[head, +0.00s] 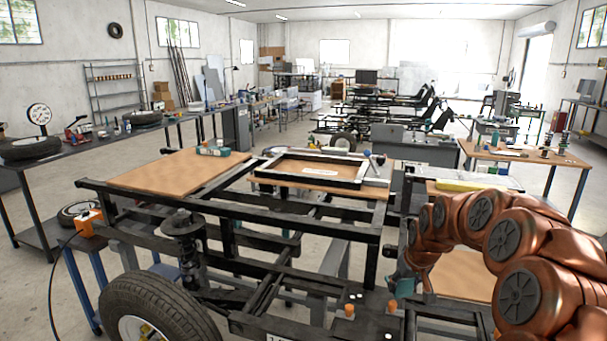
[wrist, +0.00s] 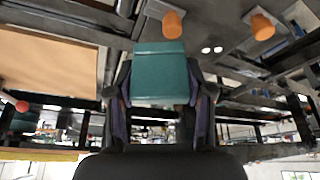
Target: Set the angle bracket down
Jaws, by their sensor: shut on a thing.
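My gripper (wrist: 162,92) is shut on a teal piece, which I take to be the angle bracket (wrist: 160,66). The bracket shows a flat, squarish face between the two dark fingers. In the head view my gripper (head: 402,278) hangs low at the right end of the black frame (head: 340,232), beside two orange-capped pegs (head: 349,311). The pegs (wrist: 173,24) also show just past the bracket in the wrist view. I cannot tell whether the bracket touches the frame.
A tyre (head: 155,312) and a spring strut (head: 182,245) stand at the frame's left. A wooden board (head: 178,172) and a black rectangular frame (head: 318,168) lie on top. Black rails surround my gripper closely. Open floor (head: 50,280) shows at the left.

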